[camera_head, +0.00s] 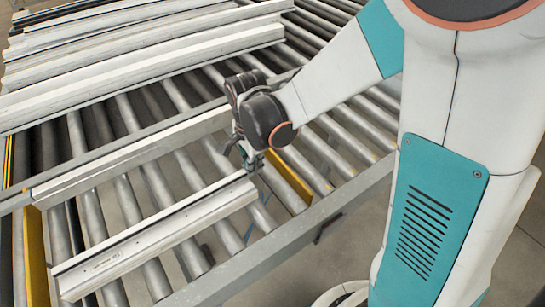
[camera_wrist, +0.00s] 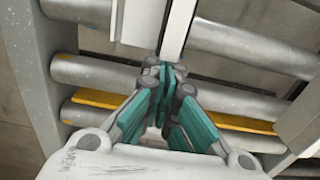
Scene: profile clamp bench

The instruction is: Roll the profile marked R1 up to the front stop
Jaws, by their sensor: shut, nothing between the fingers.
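A long pale profile (camera_head: 150,235) lies across the rollers near the front side rail. A small label on its near-left face is too small to read, so I cannot confirm R1. My gripper (camera_head: 249,167) is shut and empty at the right end of this profile. In the wrist view the closed fingertips (camera_wrist: 168,72) are at the end of the pale profile (camera_wrist: 176,32); I cannot tell whether they touch it. Which part is the front stop is not clear; a yellow bar (camera_head: 35,255) stands at the profile's left end.
Another pale profile (camera_head: 130,155) lies farther back along a grey bar. Several long profiles (camera_head: 140,60) are stacked at upper left. A second yellow strip (camera_head: 290,182) lies right of my gripper, between rollers. The grey side rail (camera_head: 265,247) borders the front. Rollers at right are bare.

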